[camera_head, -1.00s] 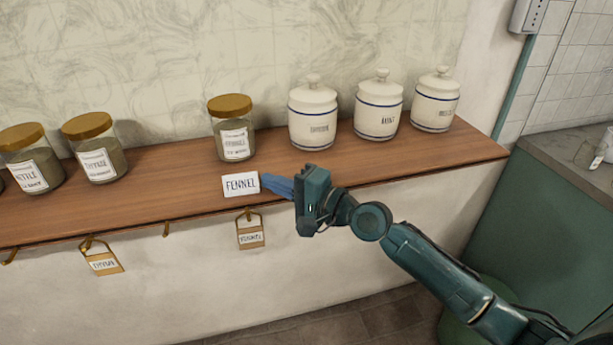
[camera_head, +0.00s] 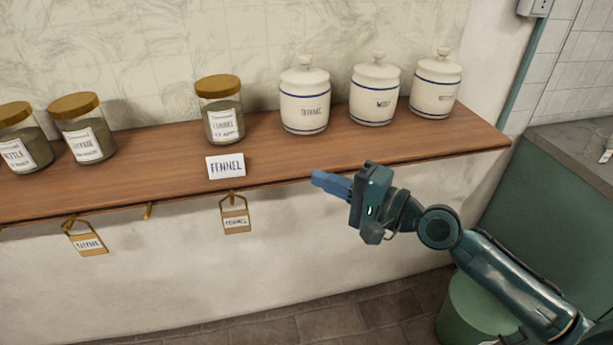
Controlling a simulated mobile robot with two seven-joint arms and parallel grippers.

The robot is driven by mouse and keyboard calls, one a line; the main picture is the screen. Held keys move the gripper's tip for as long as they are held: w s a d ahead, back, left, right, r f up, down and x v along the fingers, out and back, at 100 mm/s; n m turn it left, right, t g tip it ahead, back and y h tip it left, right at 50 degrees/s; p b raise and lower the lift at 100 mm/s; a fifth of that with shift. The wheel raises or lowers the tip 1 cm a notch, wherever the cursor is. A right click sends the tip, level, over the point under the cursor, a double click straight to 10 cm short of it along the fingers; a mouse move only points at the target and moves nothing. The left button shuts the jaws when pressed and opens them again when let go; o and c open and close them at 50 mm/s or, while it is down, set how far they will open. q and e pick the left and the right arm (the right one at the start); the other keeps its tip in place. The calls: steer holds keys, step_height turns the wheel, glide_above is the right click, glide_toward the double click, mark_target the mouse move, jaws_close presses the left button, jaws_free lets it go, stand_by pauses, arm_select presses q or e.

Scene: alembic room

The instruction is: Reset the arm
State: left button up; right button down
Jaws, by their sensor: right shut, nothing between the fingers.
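My right gripper (camera_head: 322,180) comes in from the right on a teal arm. Its blue fingers are shut with nothing between them and point left, near the front edge of the wooden shelf (camera_head: 270,168). A white card reading "FENNEL" (camera_head: 226,167) stands at the shelf's front edge, left of the fingertips and apart from them. Behind the card is a glass jar with a gold lid (camera_head: 221,110). My left gripper is not in view.
Three white canisters stand on the shelf: left (camera_head: 304,97), middle (camera_head: 375,90), right (camera_head: 436,85). Two gold-lidded jars (camera_head: 85,130) (camera_head: 22,140) are at the left. Tags (camera_head: 236,222) (camera_head: 88,243) hang below the edge. A green bin (camera_head: 478,310) and counter (camera_head: 560,195) are at right.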

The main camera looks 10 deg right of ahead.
steer(key=s+f+n+g+h+p, duration=0.1)
steer(key=s+f+n+h, duration=0.3)
steer(key=s+f, duration=0.5)
steer(key=s+f+n+g+h+p, duration=0.1)
steer(key=s+f+n+h, duration=0.4)
steer(key=f, duration=1)
steer(key=s+d+n, duration=0.1)
steer(key=s+n, duration=0.1)
steer(key=s, duration=0.2)
steer(key=shift+s+f+n+h+p, duration=0.2)
steer(key=shift+s+n+h+p, duration=0.1)
steer(key=shift+n+p, duration=0.1)
